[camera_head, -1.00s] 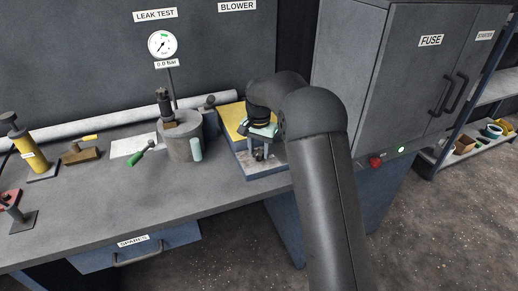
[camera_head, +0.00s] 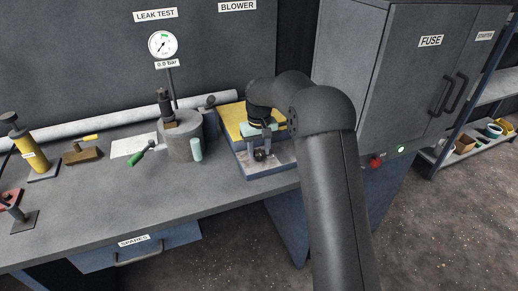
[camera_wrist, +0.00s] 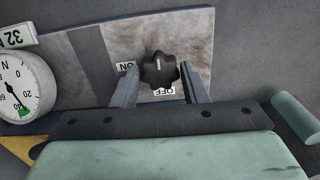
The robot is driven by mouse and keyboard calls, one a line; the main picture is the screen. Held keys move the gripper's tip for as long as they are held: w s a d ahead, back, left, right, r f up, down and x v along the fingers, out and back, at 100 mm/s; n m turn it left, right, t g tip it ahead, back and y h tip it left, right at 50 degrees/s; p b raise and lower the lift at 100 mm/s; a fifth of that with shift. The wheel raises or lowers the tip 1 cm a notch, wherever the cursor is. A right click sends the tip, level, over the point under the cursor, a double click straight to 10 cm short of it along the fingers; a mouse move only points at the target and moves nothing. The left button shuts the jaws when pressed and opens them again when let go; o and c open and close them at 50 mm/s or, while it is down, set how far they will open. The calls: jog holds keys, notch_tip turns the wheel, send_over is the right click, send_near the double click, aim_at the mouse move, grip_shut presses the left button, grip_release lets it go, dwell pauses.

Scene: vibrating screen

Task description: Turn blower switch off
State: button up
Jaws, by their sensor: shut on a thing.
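The blower switch is a dark lobed knob (camera_wrist: 159,71) on a worn light metal plate (camera_wrist: 110,35). A short pale line shows on the knob, running up and down in the wrist view. An ON label (camera_wrist: 126,66) lies to its left and an OFF label (camera_wrist: 164,91) just below it, both upside down in the wrist view. My gripper (camera_wrist: 159,78) has one finger on each side of the knob and is shut on it. In the head view my gripper (camera_head: 259,153) points down at the knob, over the front part of the blue and yellow unit.
A round dial gauge (camera_wrist: 22,90) stands beside the plate. In the head view a grey cylindrical pot (camera_head: 182,145) and a pale green cylinder (camera_head: 196,150) stand left of my gripper. The grey fuse cabinet (camera_head: 375,70) rises to the right.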

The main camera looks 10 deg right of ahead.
aim_at(259, 152)
jog(key=shift+n, duration=0.4)
jog(key=o, duration=0.9)
jog(key=shift+o, duration=0.2)
notch_tip(259, 152, up, 17)
jog(key=shift+r, duration=0.2)
